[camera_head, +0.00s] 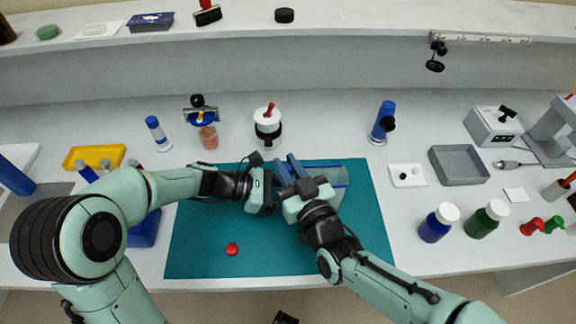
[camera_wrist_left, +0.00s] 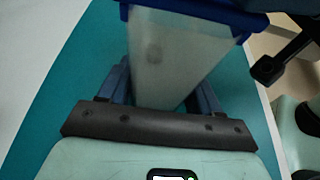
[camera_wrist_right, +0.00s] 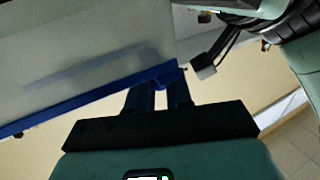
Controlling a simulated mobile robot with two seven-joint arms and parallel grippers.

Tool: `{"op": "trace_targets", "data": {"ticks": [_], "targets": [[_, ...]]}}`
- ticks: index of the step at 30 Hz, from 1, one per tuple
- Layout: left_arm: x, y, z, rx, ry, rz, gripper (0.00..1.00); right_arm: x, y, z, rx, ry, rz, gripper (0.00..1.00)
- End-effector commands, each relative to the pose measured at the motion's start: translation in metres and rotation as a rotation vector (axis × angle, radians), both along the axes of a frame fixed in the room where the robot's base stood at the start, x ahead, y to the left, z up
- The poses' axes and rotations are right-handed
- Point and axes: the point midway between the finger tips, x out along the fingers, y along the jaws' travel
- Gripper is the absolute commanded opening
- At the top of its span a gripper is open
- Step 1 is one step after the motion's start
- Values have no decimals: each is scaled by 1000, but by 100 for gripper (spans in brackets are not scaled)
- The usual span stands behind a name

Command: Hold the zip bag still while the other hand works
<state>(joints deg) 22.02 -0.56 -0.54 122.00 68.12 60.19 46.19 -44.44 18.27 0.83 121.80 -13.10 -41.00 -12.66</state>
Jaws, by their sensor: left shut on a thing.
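The zip bag (camera_head: 325,176) is a pale, translucent, flat-sided body with a blue zip edge, above the teal mat (camera_head: 200,235). My left gripper (camera_head: 277,190) is shut on it; the left wrist view shows the bag (camera_wrist_left: 170,55) between the fingers, blue edge beyond. My right gripper (camera_head: 291,166) is at the blue edge. In the right wrist view its narrowly spaced fingertips (camera_wrist_right: 161,88) close on a small blue zip slider (camera_wrist_right: 168,74) at the end of the zip. The arms partly hide the bag in the head view.
A red ball (camera_head: 232,249) lies on the mat's front left. Bottles (camera_head: 435,222) stand right of the mat, near a grey tray (camera_head: 458,164). A yellow tray (camera_head: 92,157) is at the left.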

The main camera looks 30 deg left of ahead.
Motion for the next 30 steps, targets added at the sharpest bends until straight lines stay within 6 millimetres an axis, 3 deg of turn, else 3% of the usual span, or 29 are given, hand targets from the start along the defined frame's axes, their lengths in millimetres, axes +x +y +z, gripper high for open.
{"op": "trace_targets", "data": {"ticks": [8, 21, 30], "targets": [[0, 0, 0, 0, 0, 0, 33, 4, -6, 0, 1, 0, -2, 0], [0, 0, 0, 0, 1, 0, 33, 54, -88, 1, 3, -3, -7, 0], [0, 1, 0, 1, 1, 1, 33, 60, -100, 1, 1, -1, -4, 0]]}}
